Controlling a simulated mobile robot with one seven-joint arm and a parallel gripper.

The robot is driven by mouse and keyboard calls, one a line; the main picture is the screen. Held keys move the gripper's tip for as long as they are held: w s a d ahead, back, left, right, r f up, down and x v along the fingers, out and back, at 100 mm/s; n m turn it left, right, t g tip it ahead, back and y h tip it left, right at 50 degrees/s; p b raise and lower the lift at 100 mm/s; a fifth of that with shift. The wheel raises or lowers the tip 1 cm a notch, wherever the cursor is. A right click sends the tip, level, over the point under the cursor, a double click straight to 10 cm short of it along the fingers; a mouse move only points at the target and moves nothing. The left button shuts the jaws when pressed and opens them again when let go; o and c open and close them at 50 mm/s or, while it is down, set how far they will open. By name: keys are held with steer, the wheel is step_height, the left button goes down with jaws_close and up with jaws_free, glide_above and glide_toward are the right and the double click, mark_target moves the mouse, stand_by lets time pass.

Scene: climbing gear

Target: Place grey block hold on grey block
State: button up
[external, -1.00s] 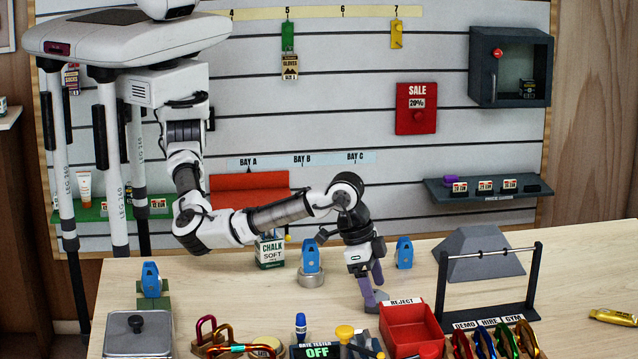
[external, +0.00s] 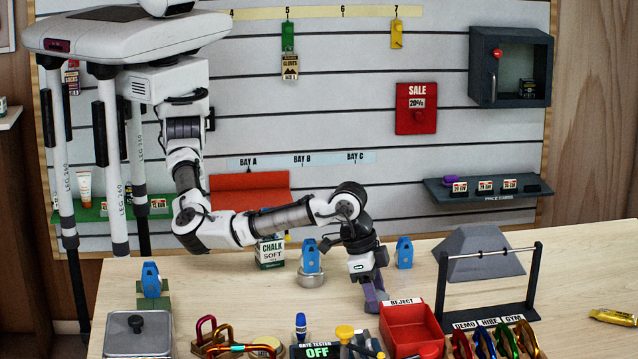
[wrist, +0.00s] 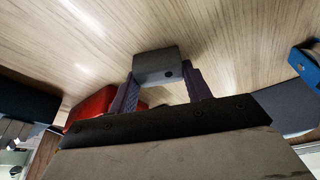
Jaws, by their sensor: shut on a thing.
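The grey block hold (wrist: 157,66) is a small grey block with a dark hole in its face. In the wrist view it sits between the two purple fingertips of my gripper (wrist: 164,84), which is shut on it. In the external view my gripper (external: 375,291) points down just behind the red bin, and the hold is only partly visible there. A large grey block (external: 480,254) with sloping sides and a flat top stands on the table at the right, behind a dark rail. My gripper is to its left, apart from it.
The red reject bin (external: 412,329) is close in front of my gripper. Blue devices stand at the left (external: 150,280), middle (external: 311,257) and right (external: 404,253). Table right of the rail is mostly clear.

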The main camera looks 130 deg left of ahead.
steer(key=shift+r, duration=0.1)
step_height(320, 180, up, 20)
steer(key=b, duration=0.4)
steer(key=w+a+r+n+p, duration=0.1)
steer(key=w+a+r+p, duration=0.15)
steer(key=a, duration=0.75)
steer(key=w+a+r+n+y+p, duration=0.1)
steer(key=a+r+n, duration=0.15)
steer(key=a, duration=0.75)
steer(key=w+a+r+n+p, duration=0.1)
steer(key=w+a+r+p, duration=0.15)
steer(key=a, duration=0.75)
steer(key=shift+g, duration=0.4)
steer(key=f, duration=0.9)
steer(key=s+f+b, duration=0.1)
steer(key=f, duration=0.4)
steer(key=shift+a, duration=0.1)
steer(key=shift+f+p, duration=0.5)
steer(key=shift+f, duration=1.95)
steer(key=shift+f, duration=0.1)
